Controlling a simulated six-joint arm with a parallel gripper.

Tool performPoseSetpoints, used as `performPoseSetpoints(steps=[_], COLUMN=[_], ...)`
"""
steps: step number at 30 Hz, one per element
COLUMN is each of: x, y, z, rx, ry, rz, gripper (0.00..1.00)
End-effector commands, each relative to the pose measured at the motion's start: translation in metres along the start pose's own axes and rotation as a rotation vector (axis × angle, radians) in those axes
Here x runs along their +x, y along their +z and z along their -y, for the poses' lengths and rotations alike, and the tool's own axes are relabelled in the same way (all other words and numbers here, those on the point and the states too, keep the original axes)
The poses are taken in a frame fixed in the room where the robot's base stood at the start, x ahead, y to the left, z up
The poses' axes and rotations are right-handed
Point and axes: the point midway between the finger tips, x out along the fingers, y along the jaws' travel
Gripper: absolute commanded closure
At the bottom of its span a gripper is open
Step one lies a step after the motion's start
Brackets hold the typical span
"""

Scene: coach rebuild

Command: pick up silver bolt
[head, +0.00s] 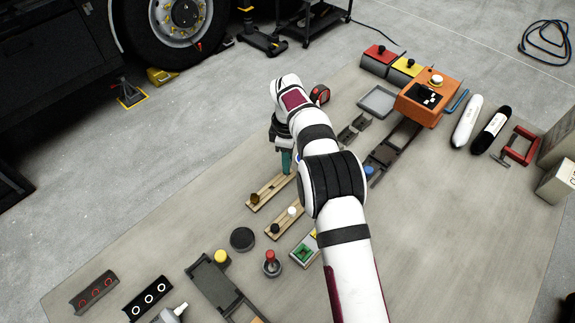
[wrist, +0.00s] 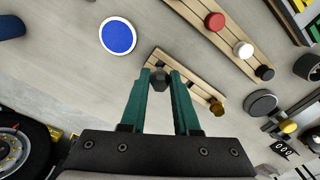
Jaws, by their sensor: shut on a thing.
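In the wrist view, a dark grey, hex-headed bolt (wrist: 158,80), which looks like the silver bolt, sits between the teal fingertips of my gripper (wrist: 163,73). The gripper is shut on it. It is at one end of a short wooden strip (wrist: 192,86); I cannot tell whether the bolt is still seated or clear of the wood. A brass bolt (wrist: 217,105) stands at the strip's other end. In the head view, my gripper (head: 286,165) points down at the far end of the strip (head: 270,190), and my arm hides the bolt.
A second wooden strip (wrist: 226,36) nearby carries red, white and black pegs. A blue disc (wrist: 118,37) lies on the other side in the wrist view. A black round puck (head: 242,239) and a red-knobbed part (head: 271,263) stand nearer. The mat left of the strips is clear.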

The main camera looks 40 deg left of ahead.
Motion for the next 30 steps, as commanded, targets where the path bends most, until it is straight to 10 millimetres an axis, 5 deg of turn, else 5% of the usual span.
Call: performPoseSetpoints(steps=[2,12,18,30], x=[-0.015,-0.062,-0.078,-0.055], y=[0.002,0.083,0.11,0.052], z=[0.0,0.011,0.014,-0.043], rx=[0.002,0.004,-0.011,-0.68], ry=[0.002,0.002,0.005,0.302], rz=[-0.001,-0.001,0.0,-0.023], gripper=[1.0,1.0,1.0,1.0])
